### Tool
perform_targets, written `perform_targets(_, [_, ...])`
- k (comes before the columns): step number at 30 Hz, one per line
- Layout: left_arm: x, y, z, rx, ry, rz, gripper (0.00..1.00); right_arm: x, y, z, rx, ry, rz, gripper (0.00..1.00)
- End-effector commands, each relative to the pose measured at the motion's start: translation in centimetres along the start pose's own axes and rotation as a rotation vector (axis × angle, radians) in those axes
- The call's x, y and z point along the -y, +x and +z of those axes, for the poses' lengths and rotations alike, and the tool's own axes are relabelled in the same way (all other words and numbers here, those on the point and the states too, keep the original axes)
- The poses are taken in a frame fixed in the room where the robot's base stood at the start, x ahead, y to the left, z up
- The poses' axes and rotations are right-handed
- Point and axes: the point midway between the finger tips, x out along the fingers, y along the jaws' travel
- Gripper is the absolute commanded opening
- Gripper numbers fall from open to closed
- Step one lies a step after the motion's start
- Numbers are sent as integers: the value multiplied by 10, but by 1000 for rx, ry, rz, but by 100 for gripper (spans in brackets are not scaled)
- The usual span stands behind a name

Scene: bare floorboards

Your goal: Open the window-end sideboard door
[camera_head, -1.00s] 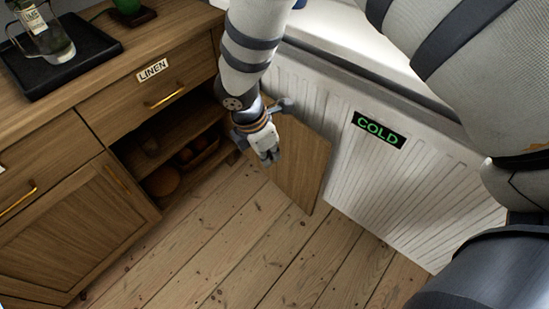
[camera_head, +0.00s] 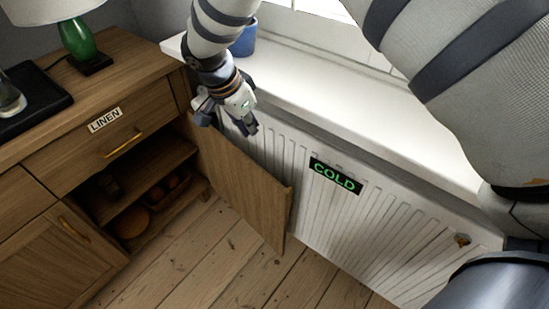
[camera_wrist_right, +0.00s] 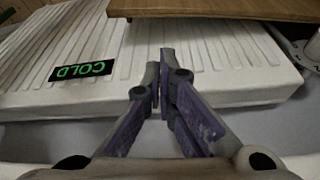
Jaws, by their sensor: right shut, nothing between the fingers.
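The window-end sideboard door (camera_head: 242,187) stands wide open, swung out beside the radiator, with its top edge up. The sideboard (camera_head: 130,72) shows an open compartment behind it, below the LINEN drawer (camera_head: 95,140). My right gripper (camera_head: 250,127) is shut and empty, above the door's top edge and in front of the radiator. In the right wrist view its closed fingers (camera_wrist_right: 164,62) point toward the radiator, and a wooden panel, likely the door, crosses the top. My left gripper is not in view.
The white radiator (camera_head: 385,225) with a COLD sign (camera_head: 335,176) is close to the door. A windowsill (camera_head: 320,95) with a blue pot (camera_head: 244,40) lies above it. A lamp (camera_head: 80,42) and black tray (camera_head: 35,98) are on the sideboard. Floorboards (camera_head: 215,260) are clear.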

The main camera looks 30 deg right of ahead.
Motion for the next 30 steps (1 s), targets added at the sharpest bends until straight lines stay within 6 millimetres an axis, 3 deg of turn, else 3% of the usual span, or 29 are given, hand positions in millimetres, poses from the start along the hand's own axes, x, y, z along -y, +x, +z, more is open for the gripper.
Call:
perform_targets(1, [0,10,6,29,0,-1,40,-3,22,4,6,-6,18,0])
perform_targets(3, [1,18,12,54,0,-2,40,-4,40,5,7,-7,21,0])
perform_targets(18, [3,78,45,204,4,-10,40,-5,151,6,6,-10,18,0])
perform_targets(24, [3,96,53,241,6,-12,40,-4,179,4,4,-8,12,0])
perform_targets(30, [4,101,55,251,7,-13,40,-2,186,2,2,-8,6,0])
